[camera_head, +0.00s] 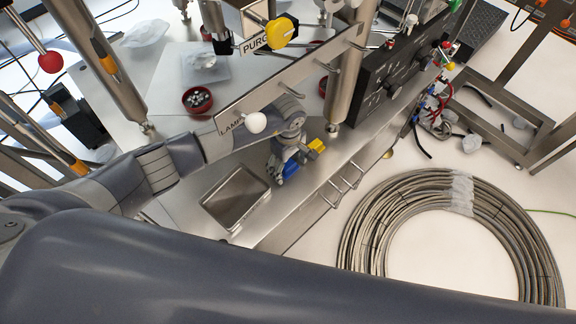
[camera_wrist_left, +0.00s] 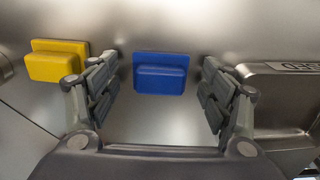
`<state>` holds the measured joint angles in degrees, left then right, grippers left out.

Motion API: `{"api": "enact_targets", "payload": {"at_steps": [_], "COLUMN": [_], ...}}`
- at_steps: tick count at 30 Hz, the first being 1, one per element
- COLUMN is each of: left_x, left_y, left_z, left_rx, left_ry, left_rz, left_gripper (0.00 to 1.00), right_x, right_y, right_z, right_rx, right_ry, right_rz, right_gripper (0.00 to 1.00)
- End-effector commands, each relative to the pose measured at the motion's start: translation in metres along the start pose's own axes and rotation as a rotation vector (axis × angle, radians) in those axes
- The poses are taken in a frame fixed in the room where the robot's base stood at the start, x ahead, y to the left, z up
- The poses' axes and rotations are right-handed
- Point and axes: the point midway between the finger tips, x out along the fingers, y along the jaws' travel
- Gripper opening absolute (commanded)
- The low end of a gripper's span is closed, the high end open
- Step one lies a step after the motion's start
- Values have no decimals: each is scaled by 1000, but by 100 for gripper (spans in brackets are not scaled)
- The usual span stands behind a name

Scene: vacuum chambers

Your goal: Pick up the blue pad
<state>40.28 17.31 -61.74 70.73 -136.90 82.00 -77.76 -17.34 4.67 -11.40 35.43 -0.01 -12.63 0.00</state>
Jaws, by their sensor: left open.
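The blue pad (camera_wrist_left: 160,74) is a small rectangular block on a bare metal surface in the left wrist view. My left gripper (camera_wrist_left: 158,95) is open, with one finger on each side of the blue pad and a gap to both. In the head view my left gripper (camera_head: 290,160) is low over the metal bench, and a bit of the blue pad (camera_head: 290,169) shows beside it. A yellow pad (camera_wrist_left: 57,62) lies left of the left finger; it also shows in the head view (camera_head: 316,145). My right gripper is not in view.
An open metal tray (camera_head: 259,206) is beside the gripper. A bar labelled with a white knob (camera_head: 256,122) and a vertical steel post (camera_head: 343,85) stand close to the arm. A red bowl (camera_head: 197,100) stands farther back. A large hose coil (camera_head: 362,226) lies on the floor at right.

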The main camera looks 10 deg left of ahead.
Motion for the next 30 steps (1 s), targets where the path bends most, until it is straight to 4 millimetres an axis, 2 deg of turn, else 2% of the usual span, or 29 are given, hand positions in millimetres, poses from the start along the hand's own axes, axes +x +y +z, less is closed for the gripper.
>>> {"api": "enact_targets", "payload": {"at_steps": [6, 11, 12, 23, 30], "left_x": [0, 0, 0, 0, -15], "left_y": [0, 0, 0, 0, 1], "left_z": [0, 0, 0, 0, -1], "left_rx": [0, -1, -1, -1, 0], "left_ry": [0, 0, 0, 0, 1], "left_rz": [1, 1, 1, 1, 3], "left_gripper": [71, 35, 31, 31, 31], "right_x": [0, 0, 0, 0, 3], "right_y": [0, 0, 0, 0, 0], "right_z": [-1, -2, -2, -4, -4], "right_rx": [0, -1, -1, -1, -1], "right_ry": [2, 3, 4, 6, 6], "right_rz": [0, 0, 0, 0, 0], "right_gripper": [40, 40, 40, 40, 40]}}
